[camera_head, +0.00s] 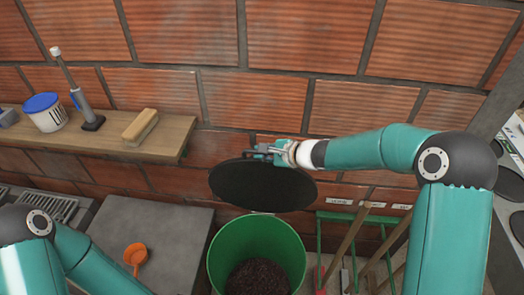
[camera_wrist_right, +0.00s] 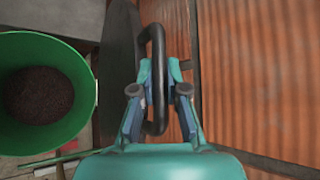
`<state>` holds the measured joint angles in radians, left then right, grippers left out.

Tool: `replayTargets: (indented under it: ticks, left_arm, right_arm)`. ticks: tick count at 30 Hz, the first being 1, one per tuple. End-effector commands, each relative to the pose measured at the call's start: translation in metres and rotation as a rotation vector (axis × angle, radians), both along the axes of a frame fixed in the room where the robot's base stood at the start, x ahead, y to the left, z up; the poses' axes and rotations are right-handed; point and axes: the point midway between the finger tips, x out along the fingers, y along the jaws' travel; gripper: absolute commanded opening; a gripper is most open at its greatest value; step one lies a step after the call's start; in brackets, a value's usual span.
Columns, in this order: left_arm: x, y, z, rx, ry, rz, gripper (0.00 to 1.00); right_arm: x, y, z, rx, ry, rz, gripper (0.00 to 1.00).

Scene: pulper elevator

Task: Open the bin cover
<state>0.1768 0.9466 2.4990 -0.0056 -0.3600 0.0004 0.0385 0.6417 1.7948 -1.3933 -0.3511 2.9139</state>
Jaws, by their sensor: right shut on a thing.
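The bin cover (camera_head: 262,190) is a dark round lid held in the air, tilted, just above and behind the green bin (camera_head: 222,262). The bin is uncovered and dark granular stuff shows inside it. My right gripper (camera_head: 262,153) is at the cover's upper edge. In the right wrist view, my right gripper (camera_wrist_right: 158,92) is shut on the cover's black handle (camera_wrist_right: 157,40), and the cover (camera_wrist_right: 122,50) is seen nearly edge-on beside the bin (camera_wrist_right: 88,92). My left arm shows at the lower left, but its gripper is not in view.
A wooden shelf (camera_head: 170,140) with a white tub (camera_head: 46,118), a brush (camera_head: 140,127) and a tool on a stand is at the left. An orange scoop (camera_head: 135,255) lies on a grey surface (camera_head: 180,235). A brick wall (camera_head: 290,100) stands close behind the cover. Long handles stand right of the bin.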

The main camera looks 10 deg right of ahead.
Motion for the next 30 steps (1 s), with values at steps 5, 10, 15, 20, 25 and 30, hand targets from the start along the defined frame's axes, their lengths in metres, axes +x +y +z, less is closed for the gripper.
replayTargets:
  ticks: [5, 10, 15, 20, 25, 30]
  left_arm:
    - [0.0, 0.0, 0.0, 0.0, 0.0, 0.0, 0.4]
    - [0.0, 0.0, 0.0, 0.0, 0.0, 0.0, 0.4]
    - [0.0, 0.0, 0.0, 0.0, 0.0, 0.0, 0.4]
    - [0.0, 0.0, 0.0, 0.0, 0.0, 0.0, 0.4]
    - [0.0, 0.0, 0.001, 0.0, 0.0, 0.0, 0.4]
    - [0.0, 0.0, 0.001, 0.0, 0.0, 0.0, 0.4]
  right_arm:
    - [0.002, 0.003, 0.004, 0.002, -0.006, 0.003, 0.0]
    - [0.003, 0.004, 0.003, 0.001, -0.005, 0.005, 0.33]
    - [0.003, 0.004, 0.001, -0.001, -0.003, 0.006, 0.39]
    - [0.002, 0.004, 0.001, -0.002, -0.001, 0.005, 0.39]
    - [-0.005, -0.004, 0.007, -0.003, -0.002, 0.004, 0.39]
    - [-0.023, -0.018, 0.022, -0.002, -0.004, 0.002, 0.39]
